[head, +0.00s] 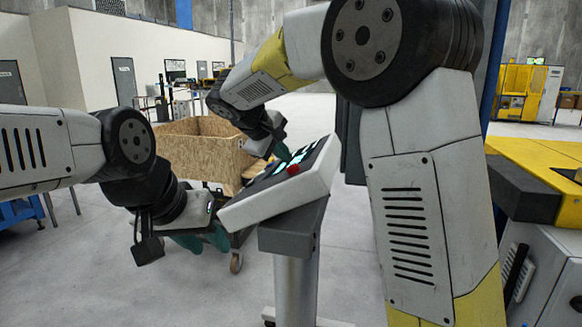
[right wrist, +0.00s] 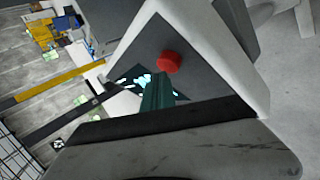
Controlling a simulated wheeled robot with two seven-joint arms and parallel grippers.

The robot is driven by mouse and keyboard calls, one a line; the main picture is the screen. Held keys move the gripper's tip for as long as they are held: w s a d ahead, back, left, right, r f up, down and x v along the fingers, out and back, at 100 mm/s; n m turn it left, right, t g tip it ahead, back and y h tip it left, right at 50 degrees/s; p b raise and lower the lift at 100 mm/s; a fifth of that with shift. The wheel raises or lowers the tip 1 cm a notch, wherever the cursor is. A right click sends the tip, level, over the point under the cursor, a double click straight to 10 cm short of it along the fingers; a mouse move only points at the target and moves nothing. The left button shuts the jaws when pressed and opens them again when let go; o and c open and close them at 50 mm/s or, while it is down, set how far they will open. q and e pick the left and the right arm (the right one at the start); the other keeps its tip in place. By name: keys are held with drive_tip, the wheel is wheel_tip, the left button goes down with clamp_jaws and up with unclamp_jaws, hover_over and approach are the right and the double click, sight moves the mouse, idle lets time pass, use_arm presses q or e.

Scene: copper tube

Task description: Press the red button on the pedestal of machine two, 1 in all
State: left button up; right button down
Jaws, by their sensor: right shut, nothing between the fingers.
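The pedestal (head: 296,272) stands in the middle of the head view with a tilted white control panel (head: 262,212) on top. The red button (head: 293,169) sits on the panel's dark face near its right side. The button also shows in the right wrist view (right wrist: 169,62). My right gripper (head: 283,151) is over the panel's far side, with its teal fingers shut and empty.
A wooden crate (head: 200,148) stands on the floor behind the panel. A yellow and grey machine (head: 545,180) is close at the right. Open floor (head: 110,275) lies at the lower left.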

drive_tip(key=shift+s+d+f, duration=0.1)
drive_tip(key=shift+d+f, duration=0.2)
drive_tip(key=shift+f, duration=0.25)
idle(0.9)
drive_tip(key=shift+a+r, duration=0.45)
drive_tip(key=shift+r, duration=0.4)
drive_tip(key=shift+w+a+r, duration=0.15)
drive_tip(key=shift+a+r, duration=0.25)
drive_tip(key=shift+r, duration=0.35)
drive_tip(key=shift+w+a+r, duration=0.2)
drive_tip(key=shift+a+r, duration=0.25)
drive_tip(key=shift+r, duration=0.25)
drive_tip(key=shift+w+a+r, duration=0.15)
drive_tip(key=shift+a+r, duration=0.25)
drive_tip(key=shift+r, duration=0.35)
drive_tip(key=shift+s, duration=0.1)
